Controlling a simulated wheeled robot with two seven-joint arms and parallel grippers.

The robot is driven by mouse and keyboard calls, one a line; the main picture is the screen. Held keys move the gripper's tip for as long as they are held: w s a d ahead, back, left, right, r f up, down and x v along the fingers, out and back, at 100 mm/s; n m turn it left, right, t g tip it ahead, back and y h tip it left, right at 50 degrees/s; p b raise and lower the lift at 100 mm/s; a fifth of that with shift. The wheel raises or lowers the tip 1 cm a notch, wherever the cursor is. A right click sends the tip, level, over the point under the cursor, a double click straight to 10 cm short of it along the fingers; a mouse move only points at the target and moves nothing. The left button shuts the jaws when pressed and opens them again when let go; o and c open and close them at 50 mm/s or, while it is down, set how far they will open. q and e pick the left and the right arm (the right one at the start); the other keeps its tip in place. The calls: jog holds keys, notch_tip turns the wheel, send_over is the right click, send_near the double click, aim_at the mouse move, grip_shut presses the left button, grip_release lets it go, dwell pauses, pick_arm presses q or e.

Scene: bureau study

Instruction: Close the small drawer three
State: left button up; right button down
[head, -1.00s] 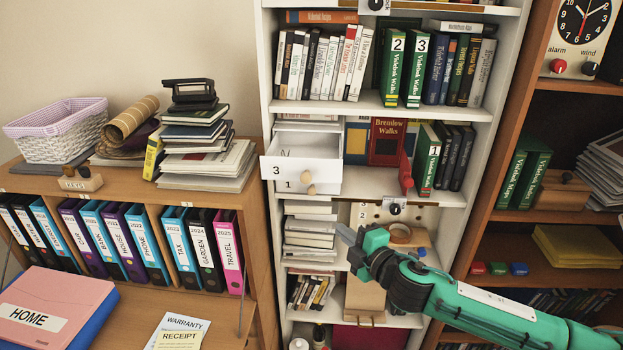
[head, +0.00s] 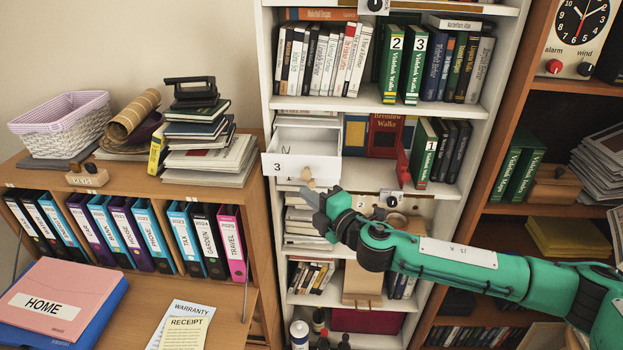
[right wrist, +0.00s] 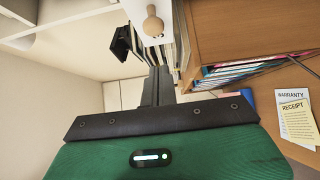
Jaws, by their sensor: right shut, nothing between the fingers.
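The small drawer three (head: 290,169) is white, carries a "3" on its front and is pulled out of the white shelf unit at mid height. Its inside shows from above. A round wooden knob (head: 307,174) shows at the lower part of its front, and a wooden knob also shows in the right wrist view (right wrist: 152,24). My right gripper (head: 309,196) is shut and empty, just below the knob; I cannot tell whether it touches. Its fingers show in the right wrist view (right wrist: 157,86), pointing toward the knob. My left gripper is not in view.
The white shelf unit (head: 265,100) holds books above, beside and below the drawer. A red bookend (head: 403,168) stands right of it. A wooden bureau (head: 200,185) with binders and stacked books is close on the left. A brown shelf (head: 500,165) stands on the right.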

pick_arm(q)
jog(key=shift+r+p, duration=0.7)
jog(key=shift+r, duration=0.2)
pick_arm(e)
jog(key=w, duration=0.4)
jog(key=shift+w+d, duration=0.1)
jog(key=shift+d, duration=0.1)
